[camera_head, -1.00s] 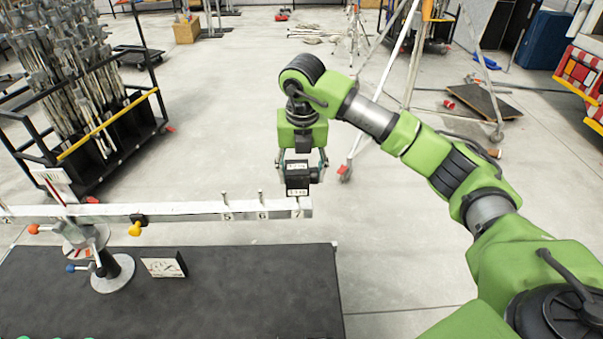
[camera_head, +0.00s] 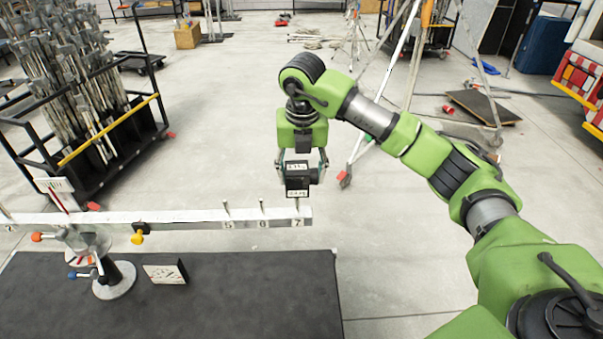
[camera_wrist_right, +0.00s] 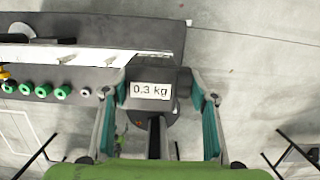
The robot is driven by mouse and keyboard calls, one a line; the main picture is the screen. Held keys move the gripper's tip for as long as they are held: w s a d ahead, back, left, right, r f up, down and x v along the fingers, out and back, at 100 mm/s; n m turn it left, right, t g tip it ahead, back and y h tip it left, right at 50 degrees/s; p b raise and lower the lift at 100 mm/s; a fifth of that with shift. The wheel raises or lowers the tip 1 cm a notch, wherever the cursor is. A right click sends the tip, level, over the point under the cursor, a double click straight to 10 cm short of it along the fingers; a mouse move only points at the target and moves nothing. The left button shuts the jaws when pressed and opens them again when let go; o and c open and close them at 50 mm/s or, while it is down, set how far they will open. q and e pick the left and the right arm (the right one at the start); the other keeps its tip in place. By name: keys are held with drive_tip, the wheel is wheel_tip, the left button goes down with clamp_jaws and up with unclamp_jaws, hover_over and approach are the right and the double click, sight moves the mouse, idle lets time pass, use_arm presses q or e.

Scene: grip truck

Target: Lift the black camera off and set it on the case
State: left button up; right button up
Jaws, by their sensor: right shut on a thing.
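No black camera or case can be made out. My right gripper (camera_head: 300,172) is shut on a black block (camera_head: 297,187) with white labels. The right wrist view shows the block (camera_wrist_right: 152,74) between the fingers, its label reading 0.3 kg. In the head view the block is over the right end of a pale numbered beam (camera_head: 180,222), just above the peg at 7. Whether it is fully clear of this peg is hard to tell. My left gripper is not in view.
The beam rests on a round-based stand (camera_head: 115,280) on a dark tabletop (camera_head: 240,295). A small white-faced plate (camera_head: 163,273) stands on the table. Several green rings (camera_wrist_right: 43,90) show in the wrist view. A rack of poles (camera_head: 80,115) stands left; the floor beyond the beam is open.

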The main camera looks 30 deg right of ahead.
sight(301, 167)
wheel_tip(301, 167, up, 13)
drive_tip(key=p, duration=0.8)
drive_tip(key=shift+r, duration=0.2)
idle(0.8)
idle(0.5)
